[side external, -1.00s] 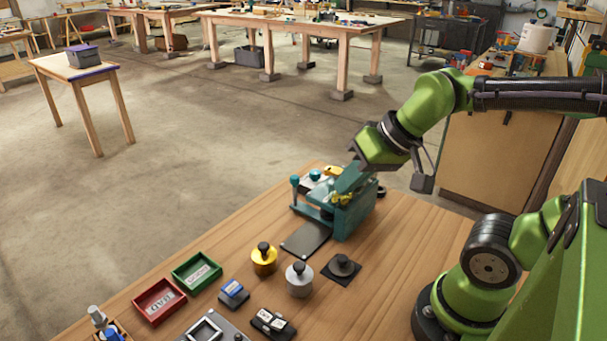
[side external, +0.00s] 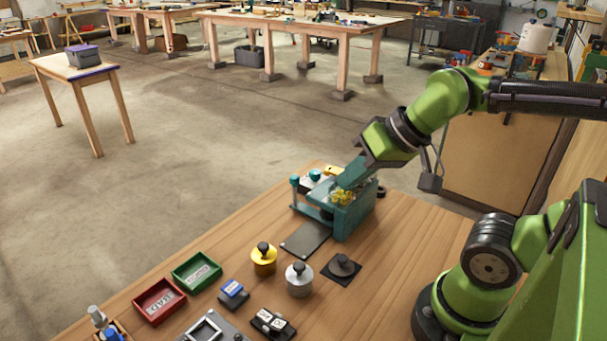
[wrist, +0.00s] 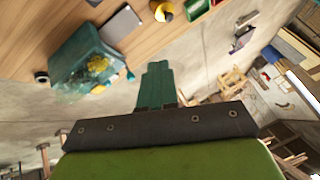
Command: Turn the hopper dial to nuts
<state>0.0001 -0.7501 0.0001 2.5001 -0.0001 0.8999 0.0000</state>
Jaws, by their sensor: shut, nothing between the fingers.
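The teal hopper (side external: 352,218) stands at the far edge of the wooden table, with yellow pieces (side external: 342,196) showing at its top. The hopper also shows at the upper left of the wrist view (wrist: 75,52), with yellow (wrist: 97,65) inside it. I cannot make out a dial or its labels. A small dark round part (side external: 381,191) shows at the hopper's right side, partly hidden. My gripper (side external: 345,186) has teal fingers, shut and empty, over the hopper in the side view. In the wrist view the fingertips (wrist: 158,66) appear apart from the hopper.
A dark plate (side external: 305,239) lies in front of the hopper. Nearby are a yellow weight (side external: 264,260), a silver weight (side external: 299,281) and a black knob on a square base (side external: 343,267). Green (side external: 196,271) and red (side external: 159,301) trays sit at the left.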

